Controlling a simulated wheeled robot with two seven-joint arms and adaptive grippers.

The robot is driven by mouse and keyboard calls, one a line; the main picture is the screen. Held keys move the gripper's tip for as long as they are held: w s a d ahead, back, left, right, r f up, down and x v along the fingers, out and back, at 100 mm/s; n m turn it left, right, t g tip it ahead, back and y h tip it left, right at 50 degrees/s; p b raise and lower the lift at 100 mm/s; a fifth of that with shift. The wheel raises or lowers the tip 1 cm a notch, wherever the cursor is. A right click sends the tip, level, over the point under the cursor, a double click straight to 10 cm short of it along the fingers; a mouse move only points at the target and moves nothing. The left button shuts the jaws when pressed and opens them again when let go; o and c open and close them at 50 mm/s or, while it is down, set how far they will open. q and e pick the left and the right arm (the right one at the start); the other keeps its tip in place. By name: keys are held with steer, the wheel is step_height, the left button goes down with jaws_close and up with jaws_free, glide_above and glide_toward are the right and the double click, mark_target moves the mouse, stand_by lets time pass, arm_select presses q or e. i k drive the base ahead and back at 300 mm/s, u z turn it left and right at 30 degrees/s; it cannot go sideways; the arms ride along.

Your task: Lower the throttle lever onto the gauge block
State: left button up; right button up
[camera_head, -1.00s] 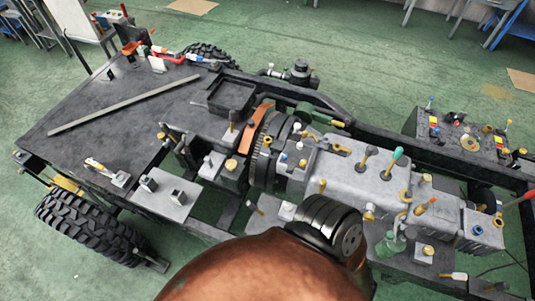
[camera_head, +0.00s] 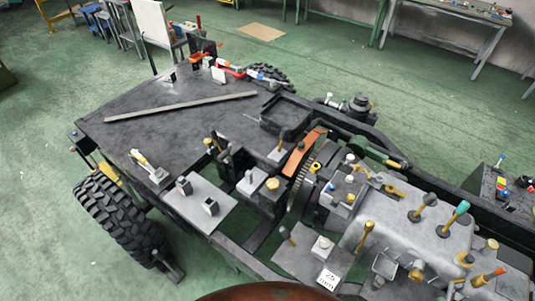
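A small white block with dark print that seems to read 25 (camera_head: 328,279) sits at the front edge of a grey plate (camera_head: 298,262), low in the view; it may be the gauge block. Several levers stand on the chassis, and I cannot tell which is the throttle lever. A yellow lever (camera_head: 365,236) stands just right of the plate, tilted and apart from the block. A dark-knobbed lever (camera_head: 286,235) stands at the plate's left edge. Neither of my grippers is in view.
The dark chassis deck (camera_head: 160,118) carries a long grey bar (camera_head: 180,106) and has bare room around it. A grey engine housing (camera_head: 400,215) with teal- and dark-topped levers fills the right. A big tyre (camera_head: 115,215) stands at left. Benches line the back.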

mark_target(225, 156)
steer(key=z, duration=0.35)
steer(key=k, duration=1.05)
steer(key=u, duration=1.2)
steer(key=i, duration=0.5)
steer(key=u, duration=0.05)
